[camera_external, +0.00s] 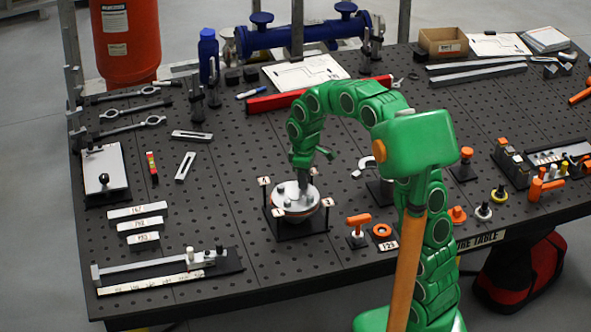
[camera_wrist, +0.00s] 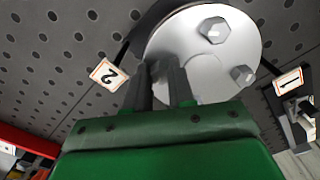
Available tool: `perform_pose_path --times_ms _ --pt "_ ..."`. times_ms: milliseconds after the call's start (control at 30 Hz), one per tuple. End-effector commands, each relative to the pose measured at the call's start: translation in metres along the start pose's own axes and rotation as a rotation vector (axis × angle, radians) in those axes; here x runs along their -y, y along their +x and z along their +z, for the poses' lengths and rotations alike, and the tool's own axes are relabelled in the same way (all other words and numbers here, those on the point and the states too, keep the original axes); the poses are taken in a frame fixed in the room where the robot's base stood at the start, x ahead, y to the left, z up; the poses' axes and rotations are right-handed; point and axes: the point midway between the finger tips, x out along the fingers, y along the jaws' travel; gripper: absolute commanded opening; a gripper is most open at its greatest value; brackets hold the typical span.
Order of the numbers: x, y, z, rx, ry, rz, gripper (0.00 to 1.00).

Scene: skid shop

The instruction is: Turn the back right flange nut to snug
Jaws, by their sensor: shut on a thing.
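The round pale metal flange (camera_external: 293,198) sits on a dark stand in the middle of the table. It fills the top of the wrist view (camera_wrist: 170,48), where one hex nut (camera_wrist: 213,30) and another hex nut (camera_wrist: 242,75) show on its face. My gripper (camera_external: 303,183) points down at the back right part of the flange. In the wrist view its two dark fingers (camera_wrist: 161,84) reach over the flange edge with a narrow gap between them. They are shut on the back right flange nut, which the fingers mostly hide.
Small numbered tags stand around the flange, such as tag 2 (camera_wrist: 108,75) and tag 1 (camera_wrist: 288,82). An orange-handled clamp (camera_external: 358,228) and an orange ring (camera_external: 382,230) stand to the right. A red bar (camera_external: 275,102) lies behind.

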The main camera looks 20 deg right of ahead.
Motion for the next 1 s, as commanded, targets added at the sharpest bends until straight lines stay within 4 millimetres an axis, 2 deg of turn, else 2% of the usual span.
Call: perform_pose_path --times_ms 200,500,1000 --pt "-0.0006 -0.0017 -0.0005 -0.003 0.19 0.004 0.0" --pt "0.0001 -0.002 -0.0009 -0.005 0.379 0.003 0.0" --pt "0.0008 -0.0023 -0.0015 -0.006 0.474 0.002 0.0"
